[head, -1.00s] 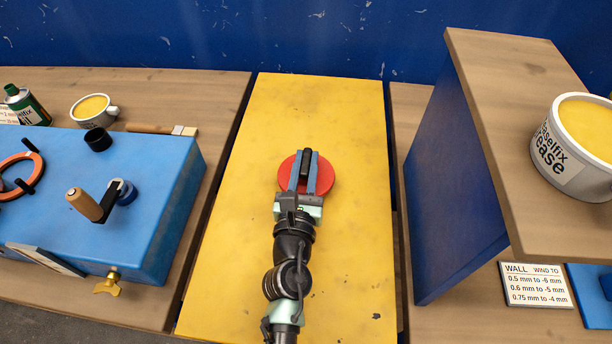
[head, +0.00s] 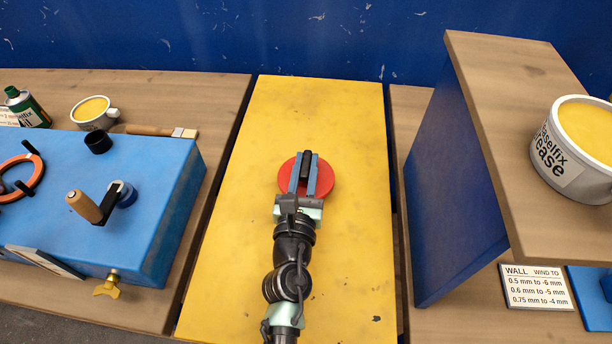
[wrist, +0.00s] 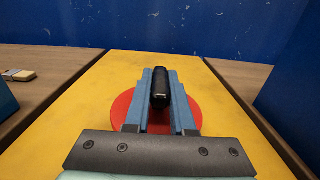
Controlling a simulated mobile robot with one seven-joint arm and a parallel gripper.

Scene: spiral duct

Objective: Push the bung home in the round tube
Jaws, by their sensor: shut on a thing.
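The bung is a red disc (head: 322,182) with a black bar handle (head: 306,165) on top. It lies over the yellow surface near the middle of the head view. My gripper (head: 305,172) is shut on the black handle, with one blue-grey finger on each side. In the wrist view, the red disc (wrist: 192,103) shows around the fingers and the black handle (wrist: 160,88) stands between them. I cannot tell whether the disc touches the yellow surface. No round tube shows that I can make out.
The yellow panel (head: 260,240) is otherwise clear. A blue box (head: 160,190) with a wooden-handled crank (head: 85,206) stands left. A raised wooden shelf (head: 500,110) on a blue side panel (head: 450,190) stands right, carrying a grease tub (head: 575,150). A blue wall (head: 320,35) closes the back.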

